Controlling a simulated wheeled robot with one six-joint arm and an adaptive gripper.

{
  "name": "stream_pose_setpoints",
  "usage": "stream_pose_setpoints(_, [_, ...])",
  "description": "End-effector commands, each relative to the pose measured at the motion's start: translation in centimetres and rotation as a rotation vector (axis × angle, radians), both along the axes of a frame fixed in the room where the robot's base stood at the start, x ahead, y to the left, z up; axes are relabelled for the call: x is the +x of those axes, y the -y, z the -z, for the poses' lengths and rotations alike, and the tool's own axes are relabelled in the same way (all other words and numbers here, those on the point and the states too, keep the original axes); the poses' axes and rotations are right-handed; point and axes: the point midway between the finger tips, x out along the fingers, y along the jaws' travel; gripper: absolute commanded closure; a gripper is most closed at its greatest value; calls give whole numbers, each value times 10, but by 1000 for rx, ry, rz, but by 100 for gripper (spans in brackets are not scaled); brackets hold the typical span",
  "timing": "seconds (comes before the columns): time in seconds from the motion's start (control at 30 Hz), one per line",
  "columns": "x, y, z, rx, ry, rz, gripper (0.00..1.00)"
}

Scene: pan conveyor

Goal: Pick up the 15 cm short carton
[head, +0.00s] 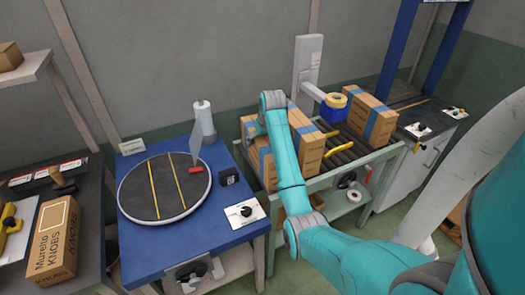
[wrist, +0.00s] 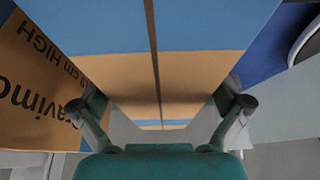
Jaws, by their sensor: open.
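My gripper (wrist: 160,105) is open in the wrist view, one fingertip at each side. Between and beyond the fingers is a brown carton (wrist: 195,72) with blue tape and a dark centre seam; I cannot tell whether the fingers touch it. In the head view my arm hides the gripper, above the left end of the roller conveyor. Tan cartons stand there: a blue-taped one (head: 305,140) just right of my arm, and a lower one (head: 266,166) left of it. No height of 15 cm is readable on any carton.
In the wrist view, a carton marked "cm HIGH" (wrist: 40,85) stands close at the left. Another taped carton (head: 370,115) stands farther right on the conveyor (head: 345,155). A blue table (head: 135,250) with a round turntable (head: 150,195) is at the left.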

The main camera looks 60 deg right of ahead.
Motion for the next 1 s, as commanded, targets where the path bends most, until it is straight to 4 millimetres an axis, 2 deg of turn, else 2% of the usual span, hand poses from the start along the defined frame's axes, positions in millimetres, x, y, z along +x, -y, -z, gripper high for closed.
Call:
stream_pose_setpoints(0.1, [3, 2, 9, 1, -1, 0, 0])
stream_pose_setpoints(0.37, [4, 2, 11, 0, 0, 0, 0])
stream_pose_setpoints(0.7, [3, 2, 11, 1, -1, 0, 84])
stream_pose_setpoints(1.0, [4, 3, 6, -1, 2, 0, 84])
